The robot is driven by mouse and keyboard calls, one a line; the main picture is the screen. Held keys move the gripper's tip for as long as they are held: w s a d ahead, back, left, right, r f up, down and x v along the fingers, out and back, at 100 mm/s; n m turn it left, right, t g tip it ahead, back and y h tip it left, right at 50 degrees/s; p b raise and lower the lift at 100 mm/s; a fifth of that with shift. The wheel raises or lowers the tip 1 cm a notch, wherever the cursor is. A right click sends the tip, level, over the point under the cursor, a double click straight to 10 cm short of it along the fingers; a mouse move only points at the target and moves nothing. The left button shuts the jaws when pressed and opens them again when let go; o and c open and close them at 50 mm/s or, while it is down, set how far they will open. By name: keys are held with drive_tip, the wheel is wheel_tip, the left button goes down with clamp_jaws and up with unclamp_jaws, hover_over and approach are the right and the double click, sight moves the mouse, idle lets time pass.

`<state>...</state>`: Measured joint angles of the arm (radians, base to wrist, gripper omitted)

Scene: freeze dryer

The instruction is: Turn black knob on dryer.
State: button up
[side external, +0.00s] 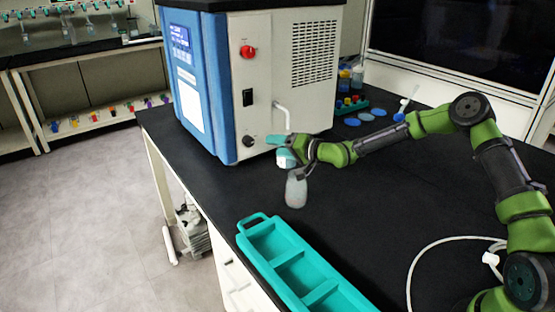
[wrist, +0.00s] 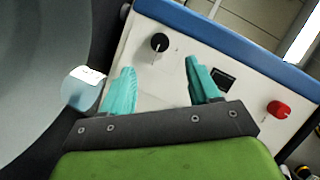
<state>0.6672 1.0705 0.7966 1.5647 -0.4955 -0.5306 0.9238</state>
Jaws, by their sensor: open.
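The black knob (side external: 248,141) sits low on the white side panel of the dryer (side external: 255,75), near its blue front. In the wrist view the black knob (wrist: 159,42) lies just beyond and roughly between my fingertips. My gripper (side external: 270,140) has teal fingers and reaches toward the knob from the right. In the wrist view my gripper (wrist: 160,64) is open, with nothing between its fingers. The fingers look apart from the knob; the exact gap is hard to tell.
A white-capped flask (side external: 296,190) is close below my gripper; its cap (wrist: 85,88) is beside the left finger. A bent white pipe (side external: 283,115), a black switch (side external: 248,97) and a red knob (side external: 248,51) are on the panel. A teal tray (side external: 290,262) lies in front.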

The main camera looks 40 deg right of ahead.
sight(251, 143)
drive_tip(key=x, duration=1)
drive_tip(key=shift+w+a+f, duration=0.1)
drive_tip(key=shift+w, duration=0.1)
drive_tip(key=c, duration=1)
drive_tip(key=shift+c, duration=0.2)
